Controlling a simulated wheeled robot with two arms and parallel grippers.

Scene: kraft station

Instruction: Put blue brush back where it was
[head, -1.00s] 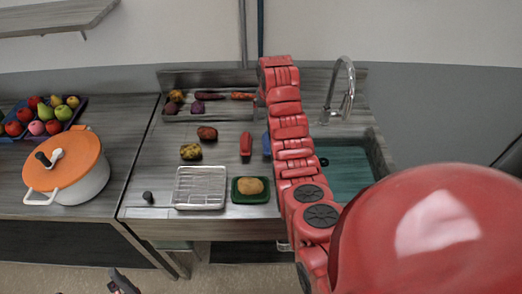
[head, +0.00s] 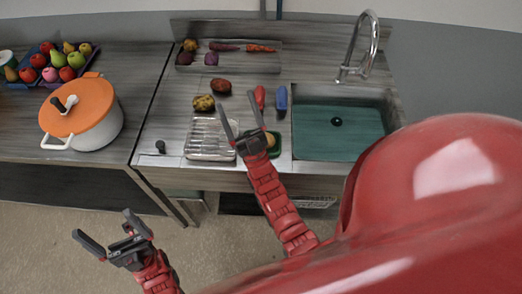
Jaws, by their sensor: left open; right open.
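The blue brush (head: 281,98) lies on the counter just left of the sink (head: 338,130), beside a red brush-like item (head: 260,97). No gripper touches it. My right gripper (head: 238,104) is open and appears empty. It shows over the counter, left of and in front of the blue brush, with its body covering part of the green tray. My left gripper (head: 103,226) is open and empty, low at the left, over the floor in front of the counter.
Potatoes (head: 220,86) lie behind. A rear tray (head: 228,62) holds vegetables. The faucet (head: 361,45) rises behind the sink. An orange-lidded pot (head: 84,115) stands left.

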